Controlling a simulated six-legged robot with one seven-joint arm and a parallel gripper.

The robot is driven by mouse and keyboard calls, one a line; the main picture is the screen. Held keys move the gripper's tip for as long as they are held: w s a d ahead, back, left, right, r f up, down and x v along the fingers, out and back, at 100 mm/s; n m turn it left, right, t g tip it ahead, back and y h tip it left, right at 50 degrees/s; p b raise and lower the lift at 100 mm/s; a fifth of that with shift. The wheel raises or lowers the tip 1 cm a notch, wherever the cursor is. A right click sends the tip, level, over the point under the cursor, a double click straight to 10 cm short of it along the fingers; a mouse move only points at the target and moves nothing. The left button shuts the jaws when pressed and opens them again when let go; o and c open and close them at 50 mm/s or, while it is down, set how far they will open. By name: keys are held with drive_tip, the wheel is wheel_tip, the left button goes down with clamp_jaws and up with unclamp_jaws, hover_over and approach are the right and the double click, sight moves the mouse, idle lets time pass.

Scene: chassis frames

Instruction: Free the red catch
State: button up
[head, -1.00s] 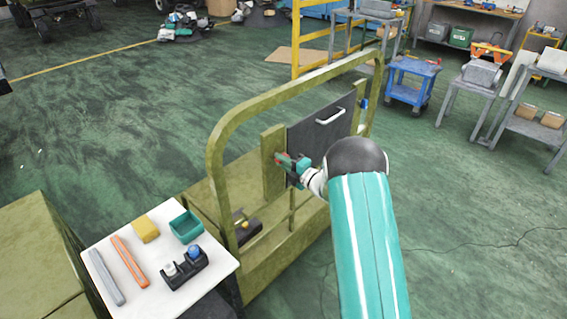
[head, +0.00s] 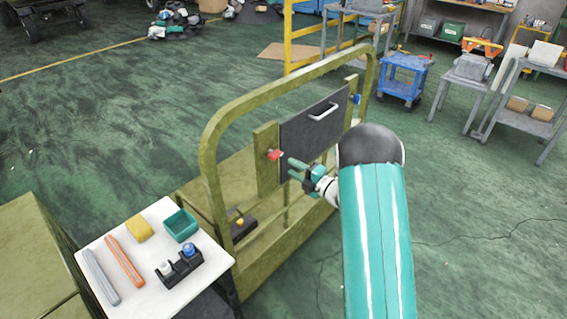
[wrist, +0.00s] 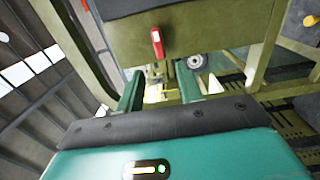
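The red catch (head: 275,154) sits on the olive post at the left edge of the dark panel (head: 312,121). In the wrist view the red catch (wrist: 156,42) shows as a small lever on the olive post, beyond the fingers. My gripper (head: 291,168) is just right of and below the catch, apart from it. In the wrist view its two teal fingers (wrist: 160,88) stand apart with nothing between them. A blue part (head: 356,99) sits at the panel's right side.
An olive tubular frame (head: 212,150) arches around the panel. A white side table (head: 130,285) at lower left holds a yellow block (head: 139,229), a green bin (head: 180,225), an orange bar (head: 124,261), a grey bar (head: 101,277) and a black holder (head: 176,268). Open floor lies right.

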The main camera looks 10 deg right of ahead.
drive_tip(key=shift+v, duration=2.7)
wheel_tip(320, 180, up, 12)
drive_tip(key=w+d+m+h, duration=0.2)
drive_tip(key=m+h, duration=0.5)
drive_tip(key=s+r+m+g+h, duration=0.1)
drive_tip(key=s+r+m+h, duration=0.3)
drive_tip(key=s+r+m, duration=0.25)
drive_tip(key=s+a+m+g, duration=0.2)
drive_tip(key=s+a+m, duration=0.1)
drive_tip(key=s, duration=0.7)
drive_tip(key=s+a+r+m+g, duration=0.1)
drive_tip(key=s+a+m+g, duration=0.2)
drive_tip(key=s, duration=0.7)
drive_tip(key=s+a+r+m+g, duration=0.1)
drive_tip(key=s+a+m+g, duration=0.2)
drive_tip(key=s+m, duration=0.3)
drive_tip(key=s+a, duration=0.1)
drive_tip(key=s, duration=0.3)
drive_tip(key=shift+s+r, duration=0.2)
drive_tip(key=shift+s, duration=0.2)
